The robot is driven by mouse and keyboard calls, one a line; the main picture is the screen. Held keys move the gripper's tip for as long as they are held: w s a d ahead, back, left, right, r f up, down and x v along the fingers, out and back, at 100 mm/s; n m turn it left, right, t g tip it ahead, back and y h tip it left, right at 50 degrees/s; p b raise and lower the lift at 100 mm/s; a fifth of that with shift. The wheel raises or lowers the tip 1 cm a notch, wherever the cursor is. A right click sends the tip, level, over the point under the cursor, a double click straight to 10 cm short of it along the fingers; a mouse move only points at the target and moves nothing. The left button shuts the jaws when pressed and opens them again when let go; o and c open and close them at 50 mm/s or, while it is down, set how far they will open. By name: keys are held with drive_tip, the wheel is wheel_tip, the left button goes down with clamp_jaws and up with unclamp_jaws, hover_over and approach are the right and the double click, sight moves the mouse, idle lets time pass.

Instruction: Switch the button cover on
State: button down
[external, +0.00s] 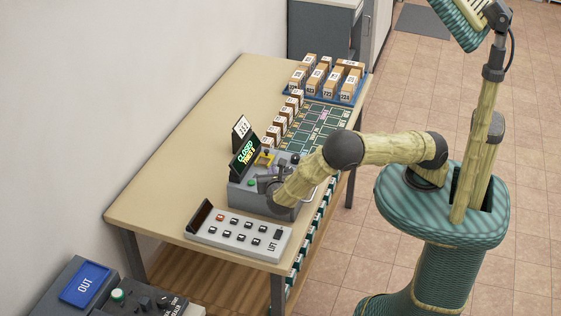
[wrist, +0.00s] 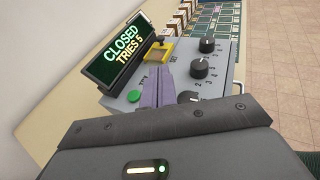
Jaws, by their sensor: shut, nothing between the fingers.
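A yellow-framed piece (wrist: 187,44), which looks like the button cover, is on top of the grey control box (external: 237,197), beside its display. It also shows as a small yellow shape in the external view (external: 265,157). Whether it is raised or lowered I cannot tell. My gripper (wrist: 159,70) is shut and empty over the box, its fingertips just short of the yellow piece in the wrist view. The fingers hide part of the panel. Whether they touch anything is unclear. In the external view my arm covers the box's right side.
The box's display (wrist: 123,52) reads "CLOSED TRIES 5". A green button (wrist: 133,96) and black knobs (wrist: 199,67) stand near my fingers. A grey LIFT panel (external: 238,236) lies in front, and numbered boxes (external: 322,80) stand behind. The table's left side (external: 180,160) is clear.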

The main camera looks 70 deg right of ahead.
sight(267, 152)
drive_tip(key=p+x, duration=0.4)
drive_tip(key=x, duration=0.9)
drive_tip(key=shift+r+p, duration=0.15)
drive_tip(key=shift+p, duration=0.15)
drive_tip(key=shift+w+d+f, duration=0.2)
drive_tip(key=shift+d+f, duration=0.1)
drive_tip(key=shift+d, duration=0.05)
drive_tip(key=shift+d, duration=0.1)
drive_tip(key=d, duration=0.5)
drive_tip(key=shift+b, duration=0.35)
drive_tip(key=shift+d+r, duration=0.1)
drive_tip(key=shift+s, duration=0.1)
